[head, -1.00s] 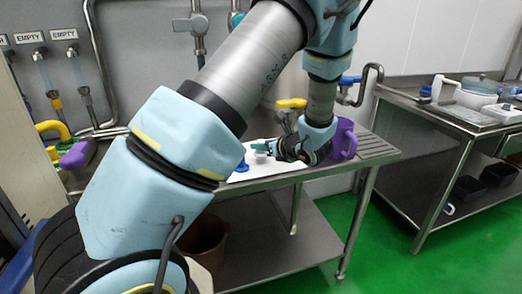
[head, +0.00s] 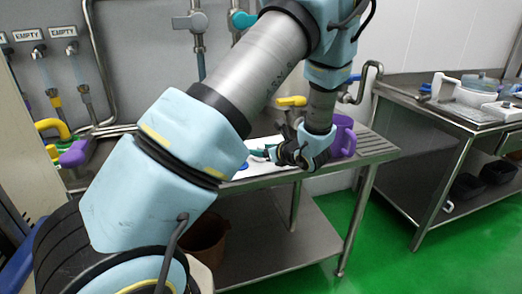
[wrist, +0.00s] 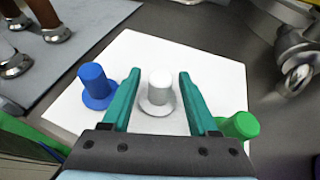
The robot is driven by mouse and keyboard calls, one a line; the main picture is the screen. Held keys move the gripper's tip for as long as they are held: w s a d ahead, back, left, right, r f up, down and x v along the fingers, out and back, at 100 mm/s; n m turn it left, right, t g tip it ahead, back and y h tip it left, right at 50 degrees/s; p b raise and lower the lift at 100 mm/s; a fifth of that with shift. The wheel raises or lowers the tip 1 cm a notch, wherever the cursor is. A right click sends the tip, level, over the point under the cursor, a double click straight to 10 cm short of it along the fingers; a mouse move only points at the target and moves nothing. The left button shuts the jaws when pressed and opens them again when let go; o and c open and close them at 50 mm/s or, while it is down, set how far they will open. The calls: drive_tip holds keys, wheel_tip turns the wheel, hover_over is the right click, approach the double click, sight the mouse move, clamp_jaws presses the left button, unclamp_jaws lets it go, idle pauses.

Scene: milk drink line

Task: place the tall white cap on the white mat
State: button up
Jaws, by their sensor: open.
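The white cap (wrist: 160,88), a tall cylinder with a wide round flange, stands upright on the white mat (wrist: 135,52), as seen in the wrist view. My gripper (wrist: 157,74) is open, with one green finger on each side of the cap; gaps show between cap and fingers. A blue cap (wrist: 93,85) stands to the left on the mat, outside the left finger. A green cap (wrist: 241,126) is at the right, partly hidden by my gripper. In the head view, my gripper (head: 264,152) is low over the mat (head: 279,168), and the white cap cannot be made out.
A purple jug (head: 342,137) stands on the steel table right of my gripper. A yellow-handled tap (head: 291,101) is behind it. Metal fittings (wrist: 300,60) stand right of the mat, and brown-and-steel parts (wrist: 45,20) lie on a grey surface at left.

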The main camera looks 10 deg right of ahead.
drive_tip(key=shift+r, duration=0.2)
drive_tip(key=b+v, duration=0.2)
drive_tip(key=v, duration=1)
drive_tip(key=s+a+n+g+h, duration=0.3)
drive_tip(key=s+a+n+g, duration=0.1)
drive_tip(key=a+n, duration=0.8)
drive_tip(key=s+a+n+g+h, duration=0.3)
drive_tip(key=a+n+g, duration=0.3)
drive_tip(key=a+n, duration=0.7)
drive_tip(key=s+r+n, duration=0.1)
drive_tip(key=n, duration=0.4)
drive_tip(key=shift+s+g, duration=0.25)
drive_tip(key=shift+g, duration=0.15)
